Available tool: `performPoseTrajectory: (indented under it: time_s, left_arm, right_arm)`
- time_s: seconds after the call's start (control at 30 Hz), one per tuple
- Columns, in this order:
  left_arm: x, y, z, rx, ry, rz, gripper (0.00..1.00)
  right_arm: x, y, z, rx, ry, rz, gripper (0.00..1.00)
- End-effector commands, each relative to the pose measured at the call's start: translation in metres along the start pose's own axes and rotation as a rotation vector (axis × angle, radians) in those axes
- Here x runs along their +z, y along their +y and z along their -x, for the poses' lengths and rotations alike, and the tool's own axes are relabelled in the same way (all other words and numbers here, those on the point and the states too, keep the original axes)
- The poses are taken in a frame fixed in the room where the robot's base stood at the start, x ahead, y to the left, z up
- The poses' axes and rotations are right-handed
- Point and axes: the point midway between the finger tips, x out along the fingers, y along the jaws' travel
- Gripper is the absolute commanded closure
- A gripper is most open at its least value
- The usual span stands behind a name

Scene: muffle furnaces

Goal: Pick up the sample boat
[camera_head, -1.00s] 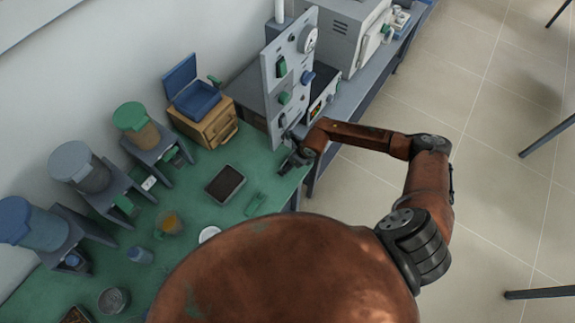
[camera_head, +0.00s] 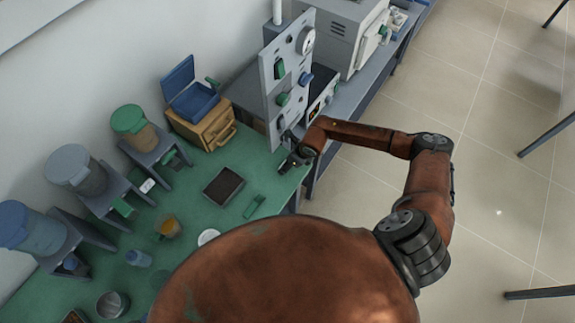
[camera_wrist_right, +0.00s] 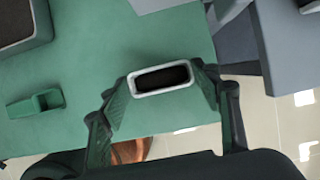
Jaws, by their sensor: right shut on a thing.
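The sample boat (camera_wrist_right: 137,84) is a small pale-rimmed rectangular tray with a dark inside. In the right wrist view it sits between the fingers of my right gripper (camera_wrist_right: 162,92), which is shut on it, one finger against each short end. The green bench top shows beneath it; I cannot tell how far above the bench it is. In the head view my right gripper (camera_head: 289,163) is over the bench's right edge, close to the grey panel, and the boat is too small to make out there. My left gripper is not in view.
A green scoop-like holder (camera_head: 254,206) and a dark-filled tray (camera_head: 223,186) lie on the green bench (camera_head: 195,212). The grey switch panel (camera_head: 287,80) stands just behind my right gripper. A wooden box (camera_head: 207,127) and several lidded hoppers line the wall.

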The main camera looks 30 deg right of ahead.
Motion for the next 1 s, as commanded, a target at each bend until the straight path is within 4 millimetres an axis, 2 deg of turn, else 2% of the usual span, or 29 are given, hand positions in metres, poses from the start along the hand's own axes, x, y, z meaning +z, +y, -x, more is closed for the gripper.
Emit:
performPoseTrajectory:
  time_s: [0.07, 0.37, 0.5, 0.7, 1.0]
  left_arm:
    - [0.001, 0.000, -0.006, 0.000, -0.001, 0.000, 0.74]
    - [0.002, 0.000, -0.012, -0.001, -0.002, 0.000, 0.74]
    - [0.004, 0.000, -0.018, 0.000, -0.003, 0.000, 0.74]
    - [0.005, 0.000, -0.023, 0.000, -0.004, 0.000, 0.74]
    - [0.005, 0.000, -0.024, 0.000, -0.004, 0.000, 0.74]
  right_arm:
    - [0.006, -0.001, 0.012, -0.002, -0.004, 0.002, 0.66]
    - [-0.021, 0.006, 0.093, -0.004, 0.002, 0.004, 0.66]
    - [-0.050, 0.011, 0.118, -0.003, 0.004, 0.002, 0.66]
    - [-0.072, 0.016, 0.144, -0.001, 0.003, 0.001, 0.66]
    - [-0.084, 0.019, 0.159, 0.000, 0.000, 0.001, 0.66]
